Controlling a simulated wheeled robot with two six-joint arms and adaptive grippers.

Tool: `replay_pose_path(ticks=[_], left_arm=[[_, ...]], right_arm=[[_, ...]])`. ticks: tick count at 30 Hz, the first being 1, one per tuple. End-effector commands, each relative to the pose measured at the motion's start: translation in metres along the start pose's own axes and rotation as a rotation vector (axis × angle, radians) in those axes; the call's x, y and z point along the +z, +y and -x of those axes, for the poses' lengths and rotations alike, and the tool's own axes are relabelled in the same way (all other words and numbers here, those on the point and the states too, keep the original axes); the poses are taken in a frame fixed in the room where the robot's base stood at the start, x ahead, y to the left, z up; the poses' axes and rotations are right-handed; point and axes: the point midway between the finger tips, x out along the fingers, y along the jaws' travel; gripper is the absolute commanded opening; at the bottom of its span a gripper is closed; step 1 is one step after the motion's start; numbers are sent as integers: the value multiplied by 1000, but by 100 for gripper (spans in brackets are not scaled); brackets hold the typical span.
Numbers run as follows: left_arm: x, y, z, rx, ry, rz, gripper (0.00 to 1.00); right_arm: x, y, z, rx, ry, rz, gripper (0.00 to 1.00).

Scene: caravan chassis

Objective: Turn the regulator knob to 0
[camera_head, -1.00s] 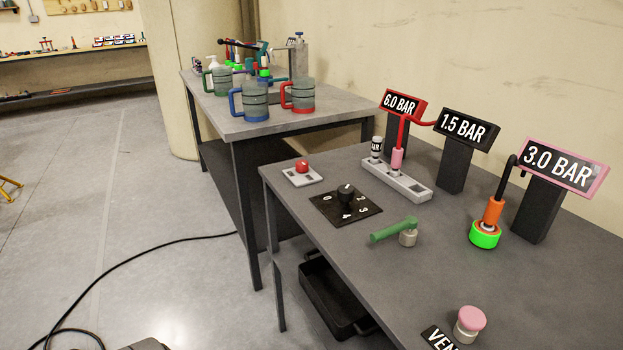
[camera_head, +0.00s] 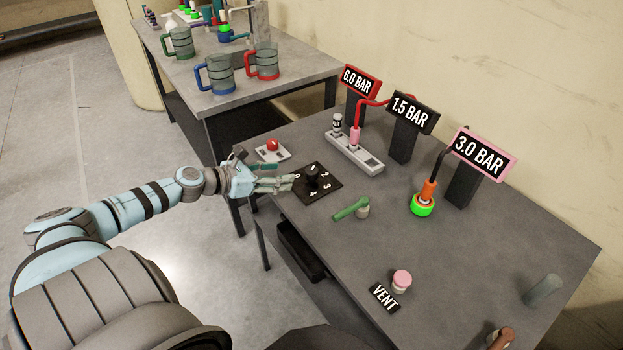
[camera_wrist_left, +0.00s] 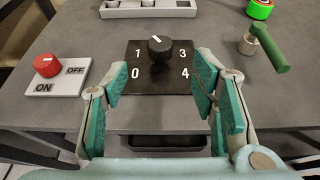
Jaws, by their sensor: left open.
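The regulator knob (camera_head: 312,175) is black and round, on a black square plate (camera_head: 328,196) with white numbers on the near table. In the left wrist view the knob (camera_wrist_left: 160,48) stands upright at the plate's middle. Its white mark points to the far side, slightly left, away from the 0 (camera_wrist_left: 135,73) at near left. My left gripper (camera_head: 284,177) is open and empty at the plate's left edge. In the left wrist view its fingers (camera_wrist_left: 160,82) are spread over the plate's near edge, short of the knob and apart from it. My right gripper is not in view.
A green lever (camera_head: 350,208) lies near the plate's right side. A pink vent button (camera_head: 402,280) is farther right. Table between them is bare.

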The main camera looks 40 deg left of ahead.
Motion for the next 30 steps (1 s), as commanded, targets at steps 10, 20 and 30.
replay_pose_path(ticks=[10, 20, 30], left_arm=[[-3, 0, -80, 2, -13, 11, 53], [-2, 1, -118, 2, -2, 6, 53], [-1, 1, -118, 3, -1, 5, 32]], right_arm=[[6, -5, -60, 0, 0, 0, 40], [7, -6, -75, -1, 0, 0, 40], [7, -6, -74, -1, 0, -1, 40]])
